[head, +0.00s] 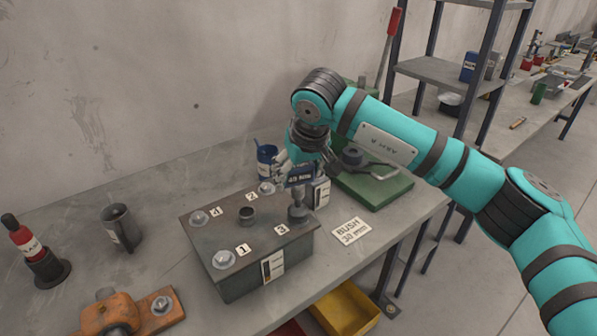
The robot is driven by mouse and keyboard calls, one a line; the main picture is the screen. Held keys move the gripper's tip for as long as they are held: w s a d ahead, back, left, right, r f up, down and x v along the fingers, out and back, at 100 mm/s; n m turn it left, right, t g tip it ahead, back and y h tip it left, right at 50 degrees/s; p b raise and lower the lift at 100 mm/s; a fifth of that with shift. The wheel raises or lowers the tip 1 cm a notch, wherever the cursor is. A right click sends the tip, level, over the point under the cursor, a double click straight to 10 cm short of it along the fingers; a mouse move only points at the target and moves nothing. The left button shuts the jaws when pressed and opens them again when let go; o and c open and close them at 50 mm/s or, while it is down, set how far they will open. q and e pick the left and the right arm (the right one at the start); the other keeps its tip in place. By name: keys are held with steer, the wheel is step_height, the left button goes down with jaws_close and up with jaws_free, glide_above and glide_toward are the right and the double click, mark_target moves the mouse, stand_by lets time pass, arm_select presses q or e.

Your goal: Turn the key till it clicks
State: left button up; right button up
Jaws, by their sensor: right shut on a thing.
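The key is a dark tool with a blue "40 Nm" body (300,176), in the middle of the head view. Its dark socket (298,212) stands over the bolt place by label 3, hiding any bolt head there. My right gripper (287,168) is shut on the key from above; its fingers are partly hidden. The grey steel block (240,279) under it has labels 1 to 4. Silver bolts show by label 1 (223,260), label 2 (266,188) and label 4 (200,217). A dark round bush (247,216) sits mid-top. My left gripper is out of view.
A green plate (378,190) with a dark fitting lies to the right. A "BUSH 30" card (351,231) is on the bench. A dark mug (121,229) and an orange fixture (110,316) are at left.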

steer(key=shift+f+b, duration=0.5)
steer(key=shift+f, duration=0.05)
steer(key=o, duration=1)
steer(key=c, duration=1)
